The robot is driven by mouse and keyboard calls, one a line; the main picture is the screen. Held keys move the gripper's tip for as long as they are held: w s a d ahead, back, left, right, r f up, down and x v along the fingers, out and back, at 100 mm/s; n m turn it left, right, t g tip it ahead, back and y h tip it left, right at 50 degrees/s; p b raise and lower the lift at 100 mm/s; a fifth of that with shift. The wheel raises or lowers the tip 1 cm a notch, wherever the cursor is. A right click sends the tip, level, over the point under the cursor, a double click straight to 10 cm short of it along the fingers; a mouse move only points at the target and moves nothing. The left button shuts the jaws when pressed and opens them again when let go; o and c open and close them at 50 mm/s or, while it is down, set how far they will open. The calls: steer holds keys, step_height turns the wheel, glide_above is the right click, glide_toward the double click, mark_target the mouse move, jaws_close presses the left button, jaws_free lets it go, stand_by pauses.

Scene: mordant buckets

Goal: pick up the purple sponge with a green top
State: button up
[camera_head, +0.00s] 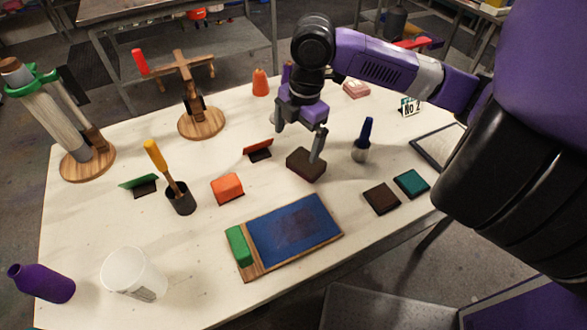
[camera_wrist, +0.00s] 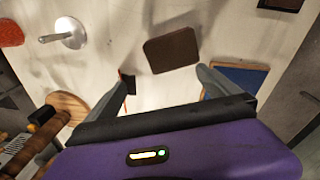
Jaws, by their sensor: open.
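No sponge that is clearly purple with a green top can be made out. A dark brown block (camera_head: 304,166) lies on the white table just below my gripper (camera_head: 298,143). It also shows in the wrist view as a brown rectangle (camera_wrist: 171,50) beyond the fingertips, roughly between them. My gripper is open and empty, pointing down above the table, with one finger close to the block. Whether that finger touches it, I cannot tell. A small pink block (camera_head: 356,89) lies at the back of the table.
An orange block (camera_head: 227,188) and a blue-topped board (camera_head: 295,230) with a green block (camera_head: 238,245) lie nearer the front. A blue-handled tool (camera_head: 364,140) stands right of my gripper. Brown (camera_head: 381,198) and teal (camera_head: 411,183) squares lie to the right.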

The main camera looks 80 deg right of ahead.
mark_target(306, 160)
steer(key=s, duration=0.1)
steer(key=s+n+g, duration=0.1)
steer(key=shift+s+a, duration=0.2)
steer(key=shift+s, duration=0.1)
steer(key=shift+f, duration=0.25)
steer(key=f, duration=0.2)
steer(key=f+p, duration=0.1)
steer(key=f, duration=0.4)
steer(key=shift+d+f+p, duration=0.15)
steer(key=shift+d+p, duration=0.15)
steer(key=shift+d, duration=0.1)
steer(key=shift+w, duration=0.1)
steer(key=shift+c, duration=0.2)
steer(key=c, duration=1.2)
steer(key=shift+c, duration=0.2)
step_height(306, 160, up, 20)
steer(key=b, duration=0.1)
